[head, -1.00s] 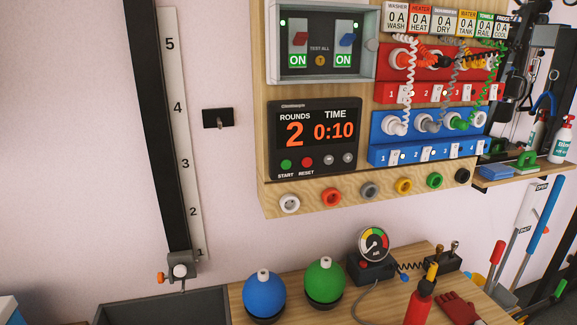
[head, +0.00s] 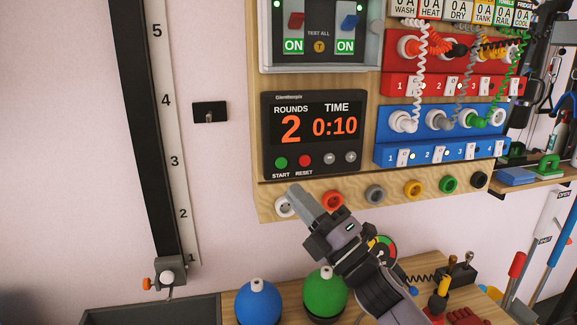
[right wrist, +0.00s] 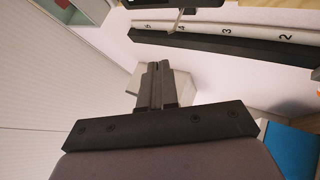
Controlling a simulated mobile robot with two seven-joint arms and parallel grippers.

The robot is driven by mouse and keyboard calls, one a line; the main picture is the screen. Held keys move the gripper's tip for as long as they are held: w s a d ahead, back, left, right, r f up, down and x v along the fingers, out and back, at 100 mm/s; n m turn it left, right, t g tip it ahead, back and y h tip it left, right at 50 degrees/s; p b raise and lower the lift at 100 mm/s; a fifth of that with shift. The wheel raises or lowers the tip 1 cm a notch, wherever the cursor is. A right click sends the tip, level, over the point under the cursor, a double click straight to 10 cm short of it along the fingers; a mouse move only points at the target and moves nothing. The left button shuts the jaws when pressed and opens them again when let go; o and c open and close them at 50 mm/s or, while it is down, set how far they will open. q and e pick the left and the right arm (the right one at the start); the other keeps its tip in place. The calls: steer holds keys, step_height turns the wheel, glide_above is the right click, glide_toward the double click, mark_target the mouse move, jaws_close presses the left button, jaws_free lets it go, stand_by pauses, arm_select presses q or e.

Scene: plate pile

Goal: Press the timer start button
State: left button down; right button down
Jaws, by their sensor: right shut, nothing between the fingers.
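The black timer panel (head: 315,135) is on the wooden wall board and reads ROUNDS 2 and TIME 0:10. Its green start button (head: 281,163) is at the lower left, with the red reset button (head: 305,161) beside it. My right gripper (head: 295,190) is shut and empty. In the head view its tip appears just below the timer, below and right of the start button, and apart from it. In the right wrist view its closed fingers (right wrist: 156,85) point away from the camera; the timer cannot be made out there. My left gripper is not in view.
Coloured round sockets line the board below the timer, including a white one (head: 285,207) and a red one (head: 332,201). A blue ball (head: 258,302) and a green ball (head: 324,291) stand on the bench. Switch boxes with plugged cords (head: 435,125) are to the right.

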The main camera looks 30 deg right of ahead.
mark_target(281, 163)
steer(key=shift+r+n+y, duration=0.3)
steer(key=shift+r, duration=0.1)
steer(key=shift+w, duration=0.1)
steer(key=shift+w+d+b, duration=0.35)
steer(key=shift+w+d, duration=0.05)
steer(key=shift+w, duration=1)
steer(key=shift+w+d+b, duration=0.35)
steer(key=shift+w, duration=1)
steer(key=shift+w+d+b, duration=0.35)
steer(key=shift+w+d, duration=0.05)
steer(key=shift+w, duration=1)
steer(key=shift+w+d, duration=0.1)
steer(key=shift+w, duration=0.3)
